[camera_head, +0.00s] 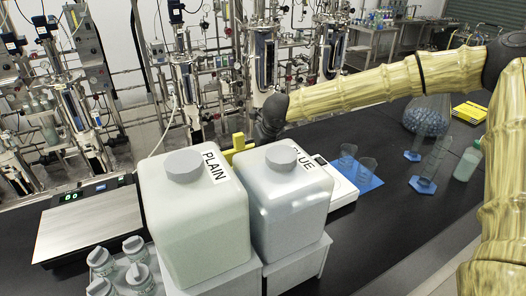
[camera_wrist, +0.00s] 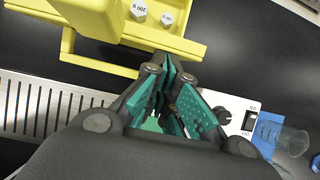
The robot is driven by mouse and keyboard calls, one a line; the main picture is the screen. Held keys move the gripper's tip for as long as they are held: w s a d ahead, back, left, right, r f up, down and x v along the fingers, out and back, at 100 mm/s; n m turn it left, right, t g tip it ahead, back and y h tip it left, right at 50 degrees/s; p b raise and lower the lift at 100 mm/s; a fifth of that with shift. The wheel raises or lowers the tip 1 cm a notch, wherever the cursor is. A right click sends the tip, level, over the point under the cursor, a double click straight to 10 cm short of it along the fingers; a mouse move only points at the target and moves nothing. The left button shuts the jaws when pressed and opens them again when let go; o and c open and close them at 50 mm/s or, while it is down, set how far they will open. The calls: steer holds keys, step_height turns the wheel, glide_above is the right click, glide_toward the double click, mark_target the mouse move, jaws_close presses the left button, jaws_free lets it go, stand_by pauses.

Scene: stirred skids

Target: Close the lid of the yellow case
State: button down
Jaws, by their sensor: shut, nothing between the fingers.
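The yellow case (camera_wrist: 185,45) fills the top left of the wrist view. Two pale weights marked with numbers show inside, so it is open there. A yellow bar and post (camera_wrist: 98,66) stick out at its left; I cannot tell whether they belong to the lid. In the head view only a small yellow part (camera_head: 239,142) shows behind the white containers. My gripper (camera_wrist: 168,68) is shut and empty, its teal-padded fingertips close to the case's near edge; contact is unclear. In the head view the fingers are hidden behind the containers.
Two large white containers, PLAIN (camera_head: 195,215) and BLUE (camera_head: 285,200), stand in front. A slotted metal strip (camera_wrist: 50,105) and a white device with a knob (camera_wrist: 238,115) lie near my gripper. Beakers (camera_head: 366,170) and a flask (camera_head: 428,115) stand right. A scale (camera_head: 90,220) is left.

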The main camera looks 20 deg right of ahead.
steer(key=shift+w+a+r, duration=0.1)
steer(key=shift+w+r, duration=0.2)
steer(key=shift+w, duration=0.05)
steer(key=w+a+f+g+p, duration=0.1)
steer(key=w+g+p, duration=0.1)
steer(key=w, duration=0.4)
steer(key=w+a+f+g+p, duration=0.1)
steer(key=w+f+g+p, duration=0.1)
steer(key=w, duration=0.3)
steer(key=w+a+f+g+h+p, duration=0.1)
steer(key=w+f+g+p, duration=0.1)
steer(key=w+p, duration=0.2)
steer(key=shift+w+a, duration=0.1)
steer(key=shift+w, duration=1.2)
steer(key=shift+w+f+g+b, duration=0.4)
steer(key=shift+f+b, duration=0.3)
steer(key=shift+b, duration=0.05)
steer(key=shift+w+f+g+b, duration=0.4)
steer(key=shift+f+b, duration=0.25)
steer(key=shift+b, duration=0.05)
steer(key=shift+r, duration=0.1)
